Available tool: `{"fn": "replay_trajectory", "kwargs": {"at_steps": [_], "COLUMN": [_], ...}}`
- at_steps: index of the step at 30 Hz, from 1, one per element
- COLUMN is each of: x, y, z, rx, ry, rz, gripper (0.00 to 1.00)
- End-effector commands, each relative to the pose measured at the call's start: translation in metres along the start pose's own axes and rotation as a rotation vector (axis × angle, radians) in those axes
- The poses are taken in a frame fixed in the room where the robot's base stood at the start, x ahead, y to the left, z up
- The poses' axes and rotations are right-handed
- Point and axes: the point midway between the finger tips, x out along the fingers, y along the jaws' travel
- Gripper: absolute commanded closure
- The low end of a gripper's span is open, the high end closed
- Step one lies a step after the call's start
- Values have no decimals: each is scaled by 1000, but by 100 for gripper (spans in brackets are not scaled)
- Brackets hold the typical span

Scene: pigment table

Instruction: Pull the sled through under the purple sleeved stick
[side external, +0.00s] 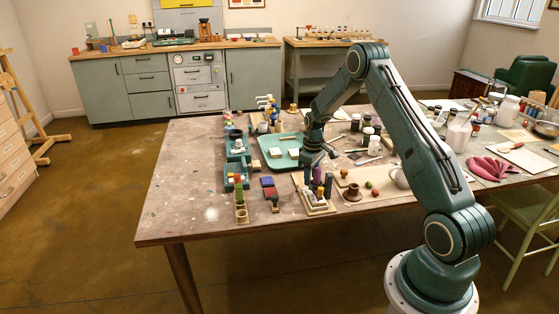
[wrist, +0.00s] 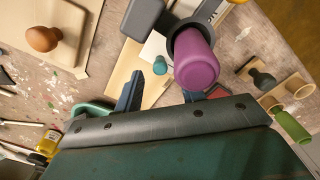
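The purple stick (wrist: 196,62) is large in the wrist view and has a dark grey sleeve (wrist: 190,28) around it. It points toward the camera, above and right of the gap between my fingers. In the side external view the purple stick (side external: 317,173) stands just below my gripper (side external: 314,162). In the wrist view my gripper (wrist: 161,92) is open, its two dark blue fingers apart and nothing visible between them. A pale wooden board (wrist: 122,78) with a teal knob (wrist: 160,66) lies beyond the fingers, partly hidden by them. I cannot tell for certain whether this is the sled.
A teal tray (side external: 270,160) with white blocks lies left of my gripper. A wooden rack (side external: 241,212) with coloured pegs stands at the front left. A brown knob (wrist: 43,38) sits on a pale board.

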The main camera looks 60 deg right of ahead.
Motion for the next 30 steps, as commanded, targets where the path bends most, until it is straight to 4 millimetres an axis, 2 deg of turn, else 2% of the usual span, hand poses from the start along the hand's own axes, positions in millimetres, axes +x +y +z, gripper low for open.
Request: {"fn": "replay_trajectory", "kwargs": {"at_steps": [18,24,30], "x": [-98,-118,-125], "y": [0,0,0], "z": [0,0,0], "rx": [0,0,0], "ry": [3,2,1], "rz": [3,2,1], "gripper": [61,61,61]}}
